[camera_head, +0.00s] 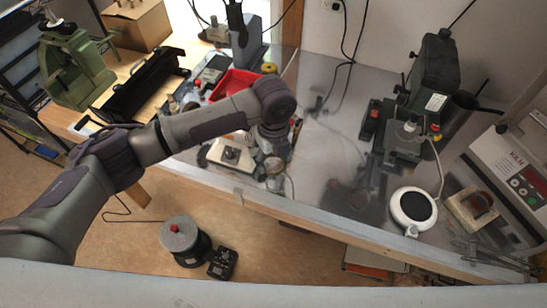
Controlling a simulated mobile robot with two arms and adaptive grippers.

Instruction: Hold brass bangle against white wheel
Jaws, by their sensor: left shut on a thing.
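My left arm reaches in from the left across the bench, and its wrist bends down. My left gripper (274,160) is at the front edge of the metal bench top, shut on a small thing. A small brownish-yellow ring shape (273,166) shows at the fingertips and looks like the brass bangle. I cannot clearly make out a white wheel; the wrist and gripper cover part of that spot. Whether the bangle touches a wheel cannot be told. My right gripper is not in view.
A red tray (236,82) and a cream-based device (230,153) sit close to the left arm. A green drill press (408,125) and a white round device with a black top (413,209) stand to the right. The bench middle is mostly clear.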

